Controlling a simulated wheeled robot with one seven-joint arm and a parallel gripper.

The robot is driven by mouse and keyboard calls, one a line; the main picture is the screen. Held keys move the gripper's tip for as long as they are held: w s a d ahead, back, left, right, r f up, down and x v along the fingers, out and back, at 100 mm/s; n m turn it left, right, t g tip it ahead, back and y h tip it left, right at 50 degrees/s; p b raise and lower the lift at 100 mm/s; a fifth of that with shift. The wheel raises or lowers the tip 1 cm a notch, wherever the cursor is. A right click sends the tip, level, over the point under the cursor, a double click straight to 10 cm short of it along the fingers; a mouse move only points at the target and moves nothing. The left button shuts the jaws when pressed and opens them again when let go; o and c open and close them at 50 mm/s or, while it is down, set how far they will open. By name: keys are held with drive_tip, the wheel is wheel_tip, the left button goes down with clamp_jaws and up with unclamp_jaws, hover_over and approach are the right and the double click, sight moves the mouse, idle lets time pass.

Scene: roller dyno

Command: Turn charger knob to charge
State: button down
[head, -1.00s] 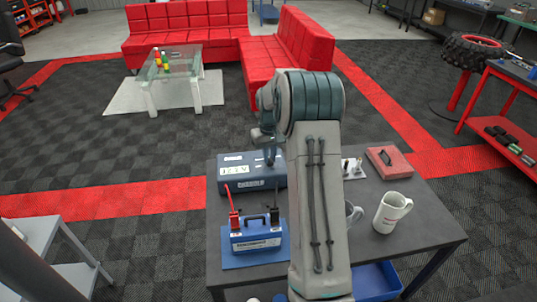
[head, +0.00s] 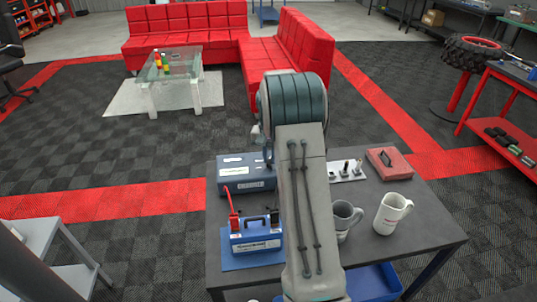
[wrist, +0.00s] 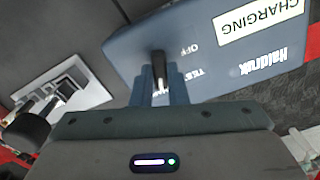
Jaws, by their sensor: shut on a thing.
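The charger (head: 247,184) is a blue box at the back left of the table in the head view. In the wrist view the charger (wrist: 190,30) appears upside down, with a white panel (wrist: 258,18) reading CHARGING and the marks OFF and TEST beside the knob. The black knob (wrist: 158,60) stands up from its face. My gripper (wrist: 158,82) is shut on the knob, its fingers partly covering it and the mark below TEST. In the head view my arm hides the knob and most of the gripper.
A blue battery (head: 256,238) with red and black clamps stands in front of the charger. A switch plate (head: 346,171), a red box (head: 389,163), a grey mug (head: 344,216) and a white mug (head: 392,213) lie right of my arm on the dark table (head: 425,225).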

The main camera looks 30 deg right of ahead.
drive_tip(key=shift+w+d+r, duration=0.1)
drive_tip(key=shift+w+r, duration=0.1)
drive_tip(key=shift+r, duration=0.05)
drive_tip(key=c, duration=1.4)
unclamp_jaws()
drive_tip(key=shift+f, duration=0.1)
drive_tip(key=shift+c, duration=0.2)
drive_tip(key=shift+s, duration=0.1)
wheel_tip(320, 180, up, 14)
drive_tip(key=shift+f, duration=0.15)
